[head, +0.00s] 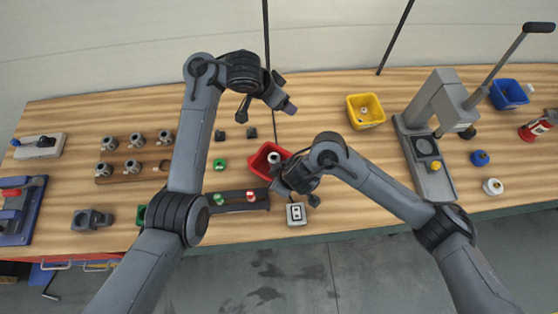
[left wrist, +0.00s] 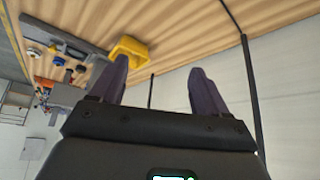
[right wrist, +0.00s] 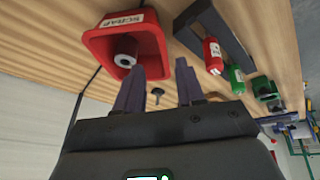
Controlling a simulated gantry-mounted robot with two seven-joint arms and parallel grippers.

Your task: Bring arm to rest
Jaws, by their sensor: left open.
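My left gripper (head: 286,93) hangs over the back middle of the wooden bench, beyond the red bin. In the left wrist view its two fingers (left wrist: 155,85) stand apart with nothing between them. My right gripper (head: 292,188) is low over the front middle of the bench, beside the red scrap bin (head: 259,158). In the right wrist view its fingers (right wrist: 160,88) are apart and empty, and the bin (right wrist: 95,45) is just past the left finger. A grey metal fitting (right wrist: 125,53) lies in the bin. My right forearm and wrist partly hide the bin in the head view.
A grey box (head: 297,213) sits near the front edge by my right gripper. A dark rack with red and green cylinders (head: 250,196) is left of it. A yellow bin (head: 366,110) and a lever press (head: 436,140) stand right. Thin dark poles rise behind.

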